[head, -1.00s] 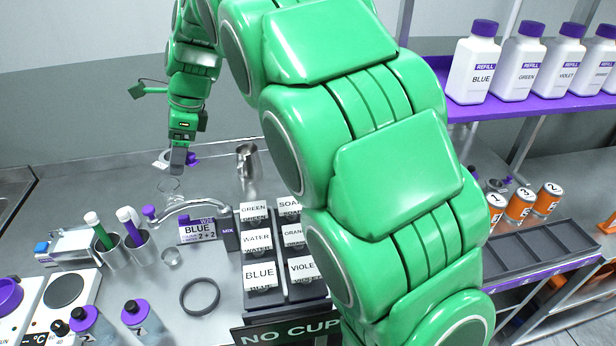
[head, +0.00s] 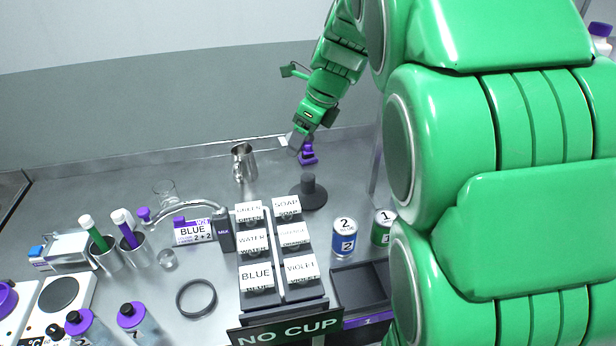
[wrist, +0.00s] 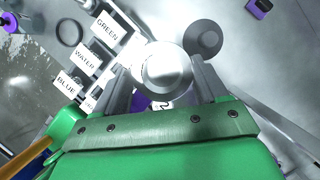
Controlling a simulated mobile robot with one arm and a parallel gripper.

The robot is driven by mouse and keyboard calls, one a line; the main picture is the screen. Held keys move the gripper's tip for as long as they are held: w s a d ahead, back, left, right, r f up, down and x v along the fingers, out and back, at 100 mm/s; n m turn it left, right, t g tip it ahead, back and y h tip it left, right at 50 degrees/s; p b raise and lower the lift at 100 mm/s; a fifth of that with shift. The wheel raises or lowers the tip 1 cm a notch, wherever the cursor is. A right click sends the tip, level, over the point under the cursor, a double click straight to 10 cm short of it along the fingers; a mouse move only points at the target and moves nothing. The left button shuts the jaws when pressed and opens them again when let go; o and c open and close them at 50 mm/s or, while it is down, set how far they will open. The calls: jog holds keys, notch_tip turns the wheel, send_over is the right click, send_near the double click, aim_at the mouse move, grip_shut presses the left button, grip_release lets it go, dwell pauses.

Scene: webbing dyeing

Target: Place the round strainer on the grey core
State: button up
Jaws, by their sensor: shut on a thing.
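The round strainer (wrist: 167,72) is a pale silvery disc in the wrist view, between my two fingers. My gripper (head: 296,146) is shut on it and hangs over the back of the bench; a pale edge beside the fingers shows in the head view. The grey core (head: 308,190) is a dark upright post on a round base, standing on the bench nearer the camera than my gripper. In the wrist view the core (wrist: 204,37) lies just beyond the strainer, up and right. The strainer and core look apart. The strainer's underside is hidden.
A rack with labelled tiles (head: 256,242) stands left of the core, with a steel jug (head: 242,163) behind. Blue and green cans (head: 344,238) stand right by a dark tray (head: 358,286). A purple thing (head: 308,153) shows near my fingertips. A dark ring (head: 196,314) lies in front.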

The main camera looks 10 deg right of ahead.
jog(key=shift+m, duration=0.8)
jog(key=d, duration=0.2)
jog(key=s+d, duration=0.1)
jog(key=d, duration=0.1)
jog(key=shift+s+d+f, duration=0.15)
jog(key=shift+s+d, duration=0.05)
jog(key=shift+d, duration=0.05)
notch_tip(320, 180, down, 5)
jog(key=shift+r, duration=0.15)
send_over(307, 173)
jog(key=shift+s+d+f, duration=0.1)
jog(key=shift+d+f, duration=0.05)
jog(key=shift+f, duration=1.6)
jog(key=shift+s+d+f, duration=0.15)
jog(key=shift+f, duration=1.55)
jog(key=shift+s+d+f, duration=0.1)
jog(key=shift+d+f, duration=0.05)
jog(key=shift+f, duration=3.05)
jog(key=shift+f, duration=0.1)
jog(key=o, duration=1.1)
jog(key=shift+c, duration=0.2)
